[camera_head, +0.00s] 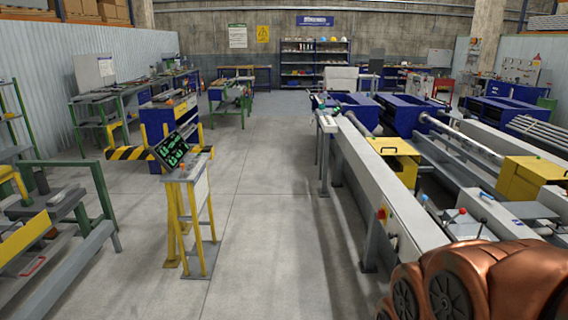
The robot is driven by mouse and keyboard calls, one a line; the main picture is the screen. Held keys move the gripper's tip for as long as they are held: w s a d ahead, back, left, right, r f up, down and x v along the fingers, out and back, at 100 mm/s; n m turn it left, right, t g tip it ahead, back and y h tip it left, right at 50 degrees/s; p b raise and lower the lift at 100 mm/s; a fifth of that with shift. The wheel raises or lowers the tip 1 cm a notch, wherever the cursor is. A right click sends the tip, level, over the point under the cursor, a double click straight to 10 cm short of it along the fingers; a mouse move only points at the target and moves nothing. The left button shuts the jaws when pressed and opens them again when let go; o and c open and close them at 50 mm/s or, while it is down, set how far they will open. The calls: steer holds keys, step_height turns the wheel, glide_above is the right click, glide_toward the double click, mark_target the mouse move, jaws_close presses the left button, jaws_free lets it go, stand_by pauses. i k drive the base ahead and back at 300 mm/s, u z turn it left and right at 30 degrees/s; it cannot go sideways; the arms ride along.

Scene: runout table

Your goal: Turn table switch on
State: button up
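The long grey runout table (372,165) runs from the right foreground toward the back. My copper-coloured arm shows at the bottom right, close to the table's near end. My gripper is not in view.
A yellow stand with a tilted screen (172,150) stands left of the aisle. Small levers with red and dark knobs (460,213) rise from the machine at right. Green-framed benches (60,215) line the left. The concrete aisle (270,210) between is clear.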

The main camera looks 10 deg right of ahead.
mark_target(381, 214)
steer(key=i, duration=2.4)
steer(key=u, duration=0.35)
